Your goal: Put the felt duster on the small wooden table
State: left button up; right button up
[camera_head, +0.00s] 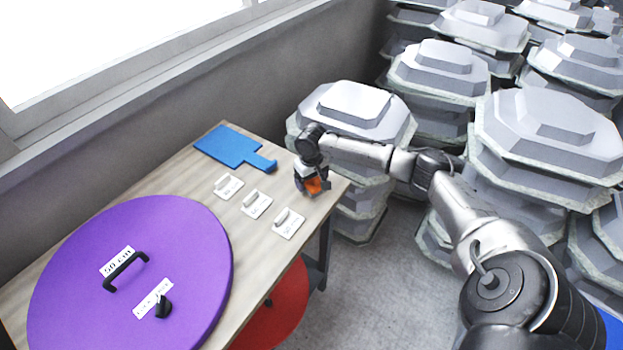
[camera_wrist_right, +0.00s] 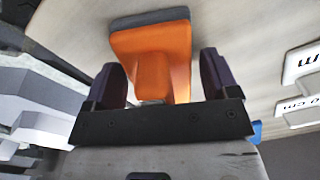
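The felt duster (camera_head: 314,186) is an orange block with a grey felt edge, at the right end of the wooden table (camera_head: 184,177). In the right wrist view the duster (camera_wrist_right: 150,45) shows its raised orange grip toward me. My right gripper (camera_head: 312,180) is over the duster, pointing down. In the wrist view its two dark fingers (camera_wrist_right: 163,80) stand on either side of the grip, with a visible gap on each side, so it looks open. Whether the felt touches the tabletop is hard to tell. My left gripper is not in view.
A large purple disc (camera_head: 190,270) with a black handle covers the table's near left part. A blue flat tool (camera_head: 230,146) and several small white labelled pieces (camera_head: 256,204) lie beside the duster. Stacked grey moulds (camera_head: 350,110) stand behind and right. A red disc (camera_head: 280,310) is below.

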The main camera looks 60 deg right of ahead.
jog(key=shift+o, duration=0.8)
notch_tip(320, 180, up, 12)
jog(key=shift+r, duration=0.2)
